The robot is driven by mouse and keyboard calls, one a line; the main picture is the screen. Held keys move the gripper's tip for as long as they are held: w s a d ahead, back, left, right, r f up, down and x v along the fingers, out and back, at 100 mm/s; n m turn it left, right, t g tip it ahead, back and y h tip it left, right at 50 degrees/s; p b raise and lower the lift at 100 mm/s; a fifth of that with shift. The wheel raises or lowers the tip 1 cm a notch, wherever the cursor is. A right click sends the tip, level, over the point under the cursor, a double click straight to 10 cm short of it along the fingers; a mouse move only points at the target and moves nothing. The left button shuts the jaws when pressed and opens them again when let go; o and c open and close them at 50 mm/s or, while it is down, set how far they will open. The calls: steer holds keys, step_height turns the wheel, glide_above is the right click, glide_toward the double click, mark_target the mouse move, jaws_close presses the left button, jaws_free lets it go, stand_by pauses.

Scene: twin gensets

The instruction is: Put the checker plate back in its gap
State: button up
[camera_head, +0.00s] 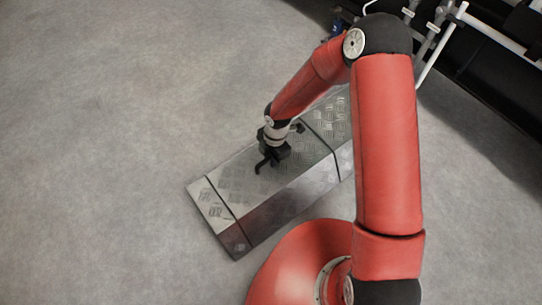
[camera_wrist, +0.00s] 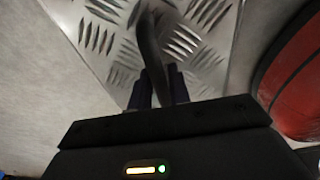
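The checker plate (camera_head: 237,178) is silvery metal with a raised tread pattern. In the head view it appears as the middle part of a long, low metal-clad step, between two dark seams. In the wrist view its tread surface (camera_wrist: 100,35) fills the top middle. A dark curved handle (camera_wrist: 150,45) stands up from it. My gripper (camera_head: 268,160) is over the middle part. In the wrist view its two dark fingers (camera_wrist: 160,88) lie close on either side of the handle and look shut on it. Whether the plate sits flush or slightly raised cannot be told.
The near end piece of the step (camera_head: 209,205) and the far piece (camera_head: 330,115) continue the same tread metal. Pale rails (camera_head: 485,28) and dark equipment stand at the upper right. The grey floor (camera_head: 90,130) to the left is clear.

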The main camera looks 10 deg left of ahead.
steer(key=o, duration=0.3)
steer(key=shift+r, duration=0.15)
steer(key=r+p, duration=0.1)
steer(key=r, duration=0.3)
steer(key=r+p, duration=0.1)
steer(key=r, duration=0.3)
steer(key=w+d+r+p, duration=0.1)
steer(key=r, duration=0.3)
steer(key=s+d+r+m+t+h, duration=0.2)
steer(key=d+r+m+t, duration=0.1)
steer(key=d+r+m, duration=1.45)
steer(key=s+d+r+m+t, duration=0.1)
steer(key=s+d+r+m, duration=0.1)
steer(key=s+r+m, duration=0.1)
steer(key=s+d+r+m+t, duration=0.1)
steer(key=s+d+r+m, duration=0.2)
steer(key=s+r+m, duration=0.1)
steer(key=s+d+r+m+t+y, duration=0.1)
steer(key=s+d+r+m, duration=0.1)
steer(key=s+r, duration=0.3)
steer(key=shift+s+d+r+m+t, duration=0.15)
steer(key=shift+s+r+m, duration=0.05)
steer(key=shift+s+m, duration=0.25)
steer(key=shift+s+d+r+m+t, duration=0.1)
steer(key=shift+s+r+m+t, duration=0.15)
steer(key=shift+s, duration=0.2)
